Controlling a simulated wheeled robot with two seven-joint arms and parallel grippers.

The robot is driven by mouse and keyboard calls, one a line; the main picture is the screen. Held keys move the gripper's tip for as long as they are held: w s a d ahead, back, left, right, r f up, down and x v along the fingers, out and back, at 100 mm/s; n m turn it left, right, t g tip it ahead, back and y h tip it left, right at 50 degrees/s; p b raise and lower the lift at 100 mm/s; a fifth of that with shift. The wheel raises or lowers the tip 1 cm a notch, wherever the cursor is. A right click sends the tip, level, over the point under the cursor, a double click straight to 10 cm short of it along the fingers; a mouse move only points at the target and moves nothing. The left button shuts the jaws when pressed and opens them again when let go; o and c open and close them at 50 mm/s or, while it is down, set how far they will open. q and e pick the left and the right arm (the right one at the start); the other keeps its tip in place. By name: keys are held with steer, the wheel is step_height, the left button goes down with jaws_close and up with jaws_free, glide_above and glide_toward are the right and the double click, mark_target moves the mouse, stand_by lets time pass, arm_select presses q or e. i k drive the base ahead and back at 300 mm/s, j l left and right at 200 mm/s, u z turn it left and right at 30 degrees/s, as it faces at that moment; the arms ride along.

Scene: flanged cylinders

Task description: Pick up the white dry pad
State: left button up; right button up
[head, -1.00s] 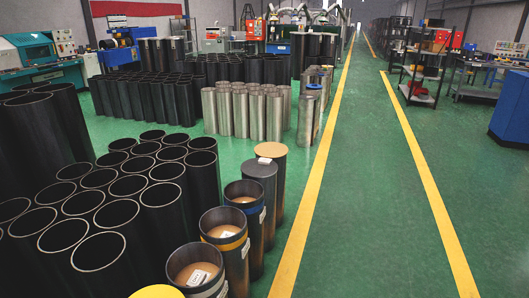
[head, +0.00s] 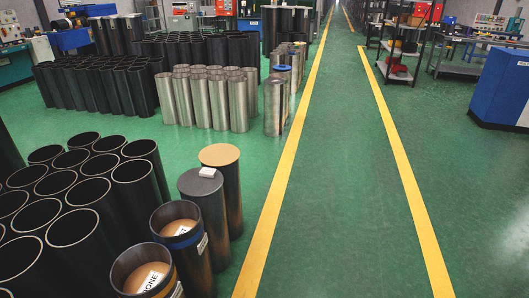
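A small white block (head: 207,172) lies on the grey top of a dark flanged cylinder (head: 204,200) in the head view. It may be the white dry pad, but it is too small to tell. A white card with dark letters (head: 150,277) lies inside the front open cylinder (head: 125,270), and only part of its text shows. Another small white piece (head: 182,230) lies inside the blue-banded cylinder (head: 166,213) behind it. Neither of my grippers is in view.
Dark open pipes (head: 85,200) stand close together at the left. A brown-topped cylinder (head: 219,155) stands behind the grey-topped one. Silver pipes (head: 205,100) stand farther back. The green floor between the yellow lines (head: 340,150) is clear. Shelves (head: 405,45) stand at the right.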

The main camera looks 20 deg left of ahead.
mark_target(205, 171)
steer(key=i+u, duration=0.15)
steer(key=i, duration=0.3)
steer(key=i+l+u, duration=0.1)
steer(key=i, duration=0.4)
steer(key=i+l+u, duration=0.15)
steer(key=i, duration=0.3)
steer(key=i+l+u, duration=0.15)
steer(key=i+l, duration=0.15)
steer(key=i, duration=0.15)
